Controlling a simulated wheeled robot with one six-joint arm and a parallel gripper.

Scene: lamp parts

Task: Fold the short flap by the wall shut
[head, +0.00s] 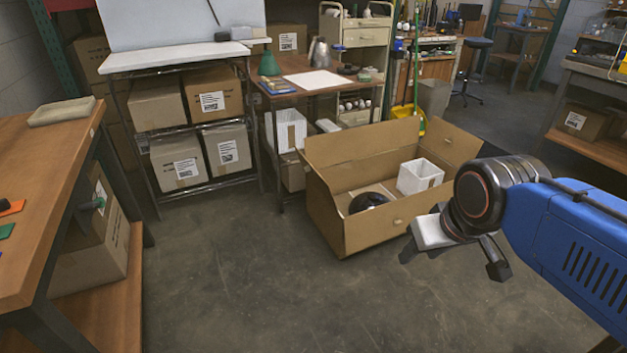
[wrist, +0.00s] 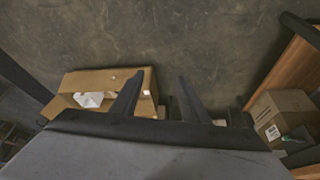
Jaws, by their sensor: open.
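An open cardboard box (head: 371,229) stands on the floor in the head view. Its long back flap (head: 350,143) stands up. A short flap (head: 453,143) at its right end is raised and leans outward. The left end's flap is hard to make out. Inside are a white box-shaped part (head: 420,177) and a dark round part (head: 369,201). My gripper (head: 450,256) is open and empty, in front of the box's right side and apart from it. In the wrist view the cardboard box (wrist: 110,78) lies beyond and left of my gripper (wrist: 158,90), partly hidden by the left finger.
A small table (head: 309,83) and a shelf of cartons (head: 188,136) stand behind the box. A wooden workbench (head: 50,160) is at the left. The floor in front is clear.

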